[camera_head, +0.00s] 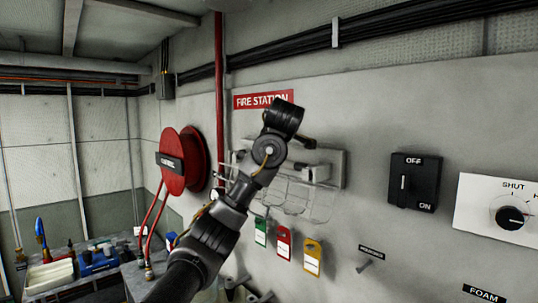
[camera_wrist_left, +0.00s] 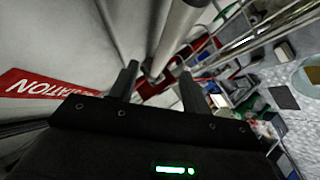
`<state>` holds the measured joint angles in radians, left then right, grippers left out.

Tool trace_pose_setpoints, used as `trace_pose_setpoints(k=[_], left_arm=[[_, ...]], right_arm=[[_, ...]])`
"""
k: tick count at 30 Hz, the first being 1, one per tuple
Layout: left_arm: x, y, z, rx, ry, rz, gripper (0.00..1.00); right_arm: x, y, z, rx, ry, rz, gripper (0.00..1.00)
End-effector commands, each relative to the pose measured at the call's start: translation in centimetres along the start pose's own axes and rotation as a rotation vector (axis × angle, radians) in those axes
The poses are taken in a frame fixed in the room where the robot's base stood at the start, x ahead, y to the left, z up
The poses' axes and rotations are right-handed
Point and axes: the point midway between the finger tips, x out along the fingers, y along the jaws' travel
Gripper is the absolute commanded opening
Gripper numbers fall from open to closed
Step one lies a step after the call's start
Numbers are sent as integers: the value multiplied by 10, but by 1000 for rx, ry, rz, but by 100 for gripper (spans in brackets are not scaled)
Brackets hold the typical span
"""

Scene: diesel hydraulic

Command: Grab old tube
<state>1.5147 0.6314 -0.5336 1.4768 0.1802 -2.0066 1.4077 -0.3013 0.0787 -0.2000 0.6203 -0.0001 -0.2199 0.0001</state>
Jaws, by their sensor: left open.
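A pale tube (camera_wrist_left: 177,38) runs diagonally in the left wrist view, its lower end close to the fingertips. My left gripper (camera_wrist_left: 158,70) is open, one finger on each side of the line of the tube, and holds nothing. Whether the fingers touch the tube I cannot tell. In the head view my left gripper (camera_head: 303,141) is at a white wall fixture (camera_head: 328,167) with a wire cage (camera_head: 300,200) below it. My wrist and forearm hide part of the fixture, and I cannot pick out the tube there. My right gripper is not in view.
A red hose reel (camera_head: 182,160) and a red vertical pipe (camera_head: 219,90) are left of the fixture. Coloured tags (camera_head: 283,243) hang below it. A black off/on switch (camera_head: 414,182) is on the wall to the right. A cluttered bench (camera_head: 95,262) stands lower left.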

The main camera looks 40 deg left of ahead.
Motion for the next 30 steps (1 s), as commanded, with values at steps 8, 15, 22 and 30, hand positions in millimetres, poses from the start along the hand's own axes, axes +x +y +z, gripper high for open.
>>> trace_pose_setpoints(k=[8,15,22,30], left_arm=[[14,0,-2,4,1,-5,48],[45,-3,-2,1,0,-3,48],[53,-6,0,0,0,0,48],[52,-5,0,1,0,0,24]], right_arm=[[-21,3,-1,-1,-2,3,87],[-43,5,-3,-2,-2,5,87],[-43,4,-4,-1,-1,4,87],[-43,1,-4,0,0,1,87]])
